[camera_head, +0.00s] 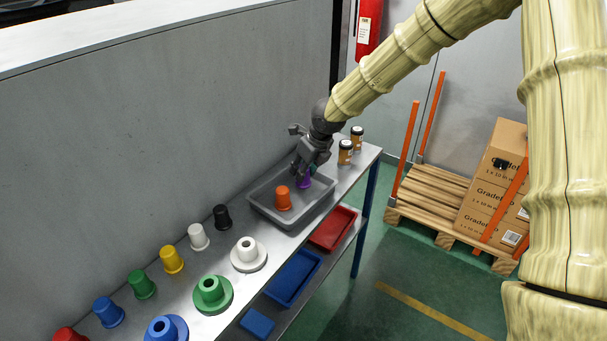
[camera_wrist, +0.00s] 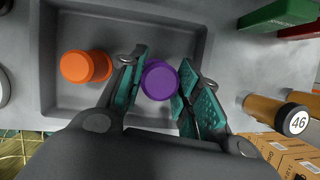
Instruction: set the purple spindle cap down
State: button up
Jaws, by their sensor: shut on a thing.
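The purple spindle cap (camera_wrist: 160,80) is between the two fingers of my gripper (camera_wrist: 160,90) in the wrist view. In the head view the purple cap (camera_head: 304,182) shows partly below my gripper (camera_head: 302,168), at the right part of the grey tray (camera_head: 262,213). My gripper is shut on it, over the inside of the tray. I cannot tell whether the cap touches the tray floor. An orange cap (camera_head: 283,198) stands in the tray to the left of the purple one; it also shows in the wrist view (camera_wrist: 84,66).
Black (camera_head: 222,217), white (camera_head: 198,237), yellow and other caps line the bench to the left, with flanged spindles (camera_head: 248,254) in front. Red (camera_head: 333,229) and blue bins sit on the lower shelf.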

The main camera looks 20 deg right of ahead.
jog(key=shift+f, duration=1.15)
jog(key=shift+a+f, duration=0.1)
jog(key=shift+f, duration=0.05)
jog(key=o, duration=1)
jog(key=shift+c, duration=0.2)
jog(key=b+v, duration=0.1)
jog(key=v, duration=1.1)
jog(key=shift+w, duration=0.15)
